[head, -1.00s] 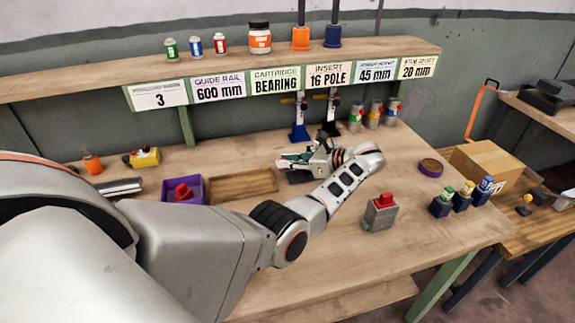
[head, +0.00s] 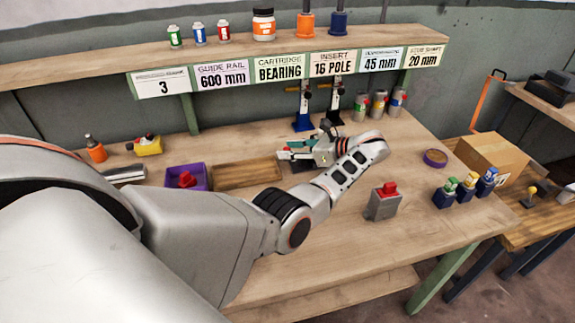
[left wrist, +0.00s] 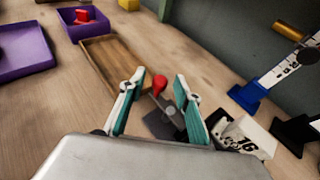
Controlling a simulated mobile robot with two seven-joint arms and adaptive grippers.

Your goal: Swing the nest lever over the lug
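The nest lever has a red ball knob (left wrist: 160,84) on a thin metal arm, seen in the left wrist view. It stands at a small dark grey nest (left wrist: 163,122) on the bench. My left gripper (left wrist: 159,88) is open, its two teal-padded fingers on either side of the knob, with visible gaps to both. In the head view my left gripper (head: 300,150) is low over the bench, and my wrist hides most of the nest. I cannot make out the lug. A white block marked 16 (left wrist: 250,135) is beside the right finger. My right gripper is not in view.
A wooden tray (head: 246,184) and a purple bin (head: 205,177) lie left of the gripper. Blue (head: 303,122) and black stands are behind it. A grey box with a red top (head: 384,203) stands to the right. The front bench is clear.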

